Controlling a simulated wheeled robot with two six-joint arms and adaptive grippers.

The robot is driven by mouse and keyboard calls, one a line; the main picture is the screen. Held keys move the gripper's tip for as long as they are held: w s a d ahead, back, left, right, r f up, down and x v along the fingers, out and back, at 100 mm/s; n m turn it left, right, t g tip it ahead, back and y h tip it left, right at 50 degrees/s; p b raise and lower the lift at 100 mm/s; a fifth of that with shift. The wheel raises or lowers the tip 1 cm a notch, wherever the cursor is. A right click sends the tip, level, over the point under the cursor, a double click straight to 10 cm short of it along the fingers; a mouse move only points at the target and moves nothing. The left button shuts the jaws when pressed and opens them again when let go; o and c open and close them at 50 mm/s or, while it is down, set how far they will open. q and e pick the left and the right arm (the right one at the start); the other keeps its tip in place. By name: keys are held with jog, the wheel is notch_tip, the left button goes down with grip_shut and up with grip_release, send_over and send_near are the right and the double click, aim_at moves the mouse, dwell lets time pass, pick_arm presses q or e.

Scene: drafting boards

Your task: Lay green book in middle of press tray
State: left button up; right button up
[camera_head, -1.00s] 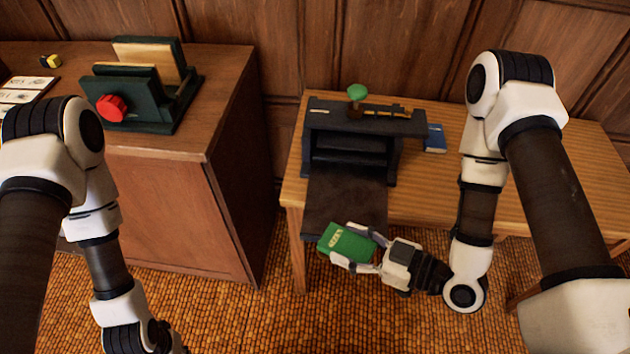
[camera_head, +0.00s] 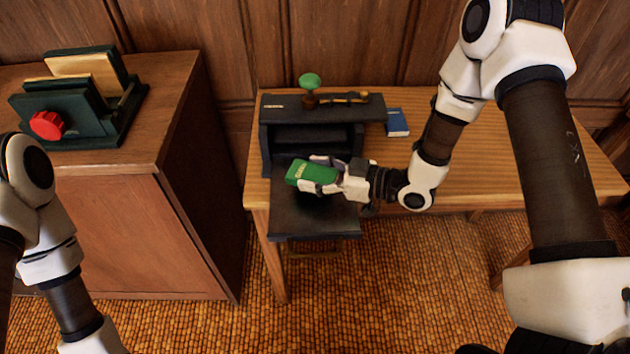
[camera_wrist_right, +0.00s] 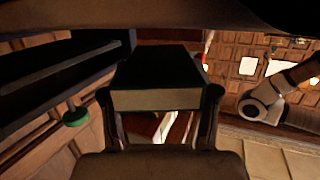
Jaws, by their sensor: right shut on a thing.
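The green book (camera_head: 312,173) is in my right gripper (camera_head: 322,174), held above the dark press tray (camera_head: 315,218). In the right wrist view the book (camera_wrist_right: 155,88) shows dark, its pale page edge facing the camera, between the two fingers (camera_wrist_right: 160,115). The tray sticks out from the front of the black press (camera_head: 318,110) over the table's front edge. The book is over the rear part of the tray, near the press opening; the exact gap below it cannot be told. My left arm shows at the lower left, but its gripper is out of view.
A blue book (camera_head: 397,122) lies on the wooden table (camera_head: 490,160) right of the press. The press has a green knob (camera_head: 309,81) on top. A dark green book clamp with a red knob (camera_head: 47,125) stands on the left cabinet (camera_head: 165,110).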

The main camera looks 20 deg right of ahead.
jog(key=shift+d+f, duration=0.1)
jog(key=shift+f, duration=1.65)
jog(key=o, duration=1.2)
jog(key=shift+r, duration=0.1)
jog(key=shift+p+v, duration=0.65)
jog(key=shift+v, duration=5.3)
